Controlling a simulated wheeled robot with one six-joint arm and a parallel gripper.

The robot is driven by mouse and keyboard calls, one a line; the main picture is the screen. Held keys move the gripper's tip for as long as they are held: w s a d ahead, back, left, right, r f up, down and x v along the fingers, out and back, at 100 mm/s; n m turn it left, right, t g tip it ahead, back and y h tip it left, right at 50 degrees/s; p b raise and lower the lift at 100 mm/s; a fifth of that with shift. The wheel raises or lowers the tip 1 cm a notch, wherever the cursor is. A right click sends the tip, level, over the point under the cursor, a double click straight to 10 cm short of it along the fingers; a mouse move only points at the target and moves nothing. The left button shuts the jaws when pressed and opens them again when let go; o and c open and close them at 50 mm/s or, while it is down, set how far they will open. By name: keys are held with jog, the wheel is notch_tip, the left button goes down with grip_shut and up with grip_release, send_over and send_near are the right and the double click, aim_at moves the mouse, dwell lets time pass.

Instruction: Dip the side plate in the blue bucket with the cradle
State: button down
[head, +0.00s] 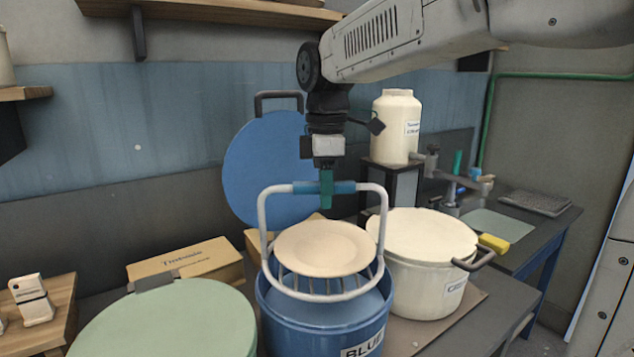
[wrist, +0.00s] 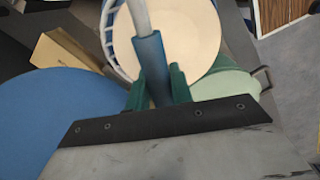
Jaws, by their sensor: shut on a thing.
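The side plate (head: 325,248), round and cream, lies on the wire rack of the white cradle (head: 264,225). My gripper (head: 326,190) is shut on the blue grip of the cradle's top handle. The cradle hangs upright over the blue bucket (head: 322,327), with its rack around the bucket's rim. In the wrist view my green fingers (wrist: 158,90) close around the blue grip, and the plate (wrist: 185,40) shows beyond it. I cannot tell whether the rack touches the bucket.
A blue round lid (head: 262,165) leans on the wall behind. A lidded white pot (head: 422,245) stands right of the bucket, and a green lidded container (head: 170,325) stands left. A cardboard box (head: 188,260) is behind. A white jar (head: 396,125) stands on a dark stand.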

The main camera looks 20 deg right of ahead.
jog(key=shift+w+f, duration=0.1)
jog(key=shift+f, duration=0.05)
jog(key=shift+d+f, duration=0.1)
jog(key=shift+f, duration=0.95)
notch_tip(320, 180, down, 16)
jog(key=shift+r, duration=0.15)
dwell(1.1)
dwell(2.5)
